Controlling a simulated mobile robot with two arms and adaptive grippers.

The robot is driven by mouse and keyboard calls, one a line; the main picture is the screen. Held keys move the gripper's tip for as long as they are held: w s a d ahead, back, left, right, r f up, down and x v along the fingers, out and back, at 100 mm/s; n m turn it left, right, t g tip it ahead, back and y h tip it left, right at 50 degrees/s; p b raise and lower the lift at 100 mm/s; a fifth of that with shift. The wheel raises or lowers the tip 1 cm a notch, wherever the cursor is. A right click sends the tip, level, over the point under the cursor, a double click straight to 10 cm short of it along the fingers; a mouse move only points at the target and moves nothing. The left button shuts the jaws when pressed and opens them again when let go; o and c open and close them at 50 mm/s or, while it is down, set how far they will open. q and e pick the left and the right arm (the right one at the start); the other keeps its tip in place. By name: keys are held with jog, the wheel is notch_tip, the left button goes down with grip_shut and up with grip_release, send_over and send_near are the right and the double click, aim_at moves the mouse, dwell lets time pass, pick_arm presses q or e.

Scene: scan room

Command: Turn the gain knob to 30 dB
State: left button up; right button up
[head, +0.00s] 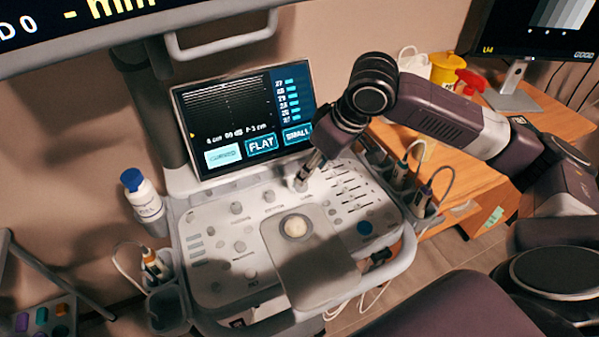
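The ultrasound console panel (214,213) carries several grey knobs along its upper part. My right gripper (306,176) reaches down from the right, with its narrow fingertips at a knob (301,186) just below the screen's right corner. The fingertips partly cover this knob, and its label is too small to read surely. I cannot tell whether the fingers grip it or only touch it. The touch screen (225,115) shows a small line with a dB value, too small to read surely, and FLAT and SMALL buttons. My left gripper is not in view.
Other knobs (237,208) stand left of my gripper, and sliders (350,190) lie to its right. A trackball (296,227) sits below. Probes in holders (402,170) line the right edge. A gel bottle (142,195) stands at the left edge. A wooden desk (455,150) is behind my arm.

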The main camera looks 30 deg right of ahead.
jog(key=x, duration=0.5)
jog(key=shift+f, duration=0.2)
jog(key=shift+w+f, duration=0.1)
jog(key=shift+f, duration=0.3)
jog(key=c, duration=1)
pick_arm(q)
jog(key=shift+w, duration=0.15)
pick_arm(e)
grip_shut()
